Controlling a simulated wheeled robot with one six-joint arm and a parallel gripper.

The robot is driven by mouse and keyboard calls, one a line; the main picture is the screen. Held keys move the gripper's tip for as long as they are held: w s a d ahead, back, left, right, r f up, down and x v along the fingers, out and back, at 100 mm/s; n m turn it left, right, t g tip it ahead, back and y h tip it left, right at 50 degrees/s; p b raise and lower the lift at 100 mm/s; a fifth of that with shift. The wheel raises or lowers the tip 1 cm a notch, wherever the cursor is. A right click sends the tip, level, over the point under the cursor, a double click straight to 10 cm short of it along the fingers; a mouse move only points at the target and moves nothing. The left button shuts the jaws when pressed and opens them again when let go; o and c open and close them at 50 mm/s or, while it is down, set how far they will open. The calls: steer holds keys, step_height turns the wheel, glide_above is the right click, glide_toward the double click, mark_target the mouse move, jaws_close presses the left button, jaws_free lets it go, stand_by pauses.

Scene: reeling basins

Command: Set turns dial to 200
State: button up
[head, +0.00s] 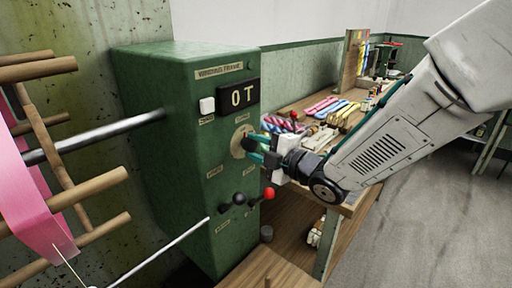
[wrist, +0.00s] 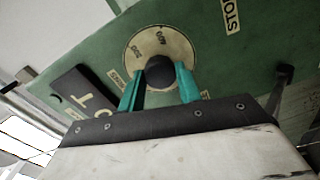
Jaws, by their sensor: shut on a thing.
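The turns dial is a round cream plate (head: 238,143) on the front of the green machine box (head: 180,160). In the wrist view the dial plate (wrist: 155,41) carries small printed numbers around a dark round knob (wrist: 160,72). The numbers appear rotated and are hard to read, so I cannot tell the setting. My gripper (head: 249,149) reaches the dial from the right. Its teal fingers, also in the wrist view (wrist: 159,88), are shut on the knob, one on each side. The black display (head: 239,97) above the dial reads "0 T".
A white button (head: 207,105) sits beside the display. A black-knobbed lever (head: 239,199) and a red-knobbed lever (head: 269,194) stick out below the dial. A wooden reel (head: 75,190) with pink cloth is at left. A bench (head: 345,205) with colourful skeins stands behind my arm.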

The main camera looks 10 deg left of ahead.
steer(key=shift+n, duration=0.7)
steer(key=o, duration=1)
steer(key=v, duration=0.7)
steer(key=shift+s+d, duration=0.2)
steer(key=shift+d, duration=0.15)
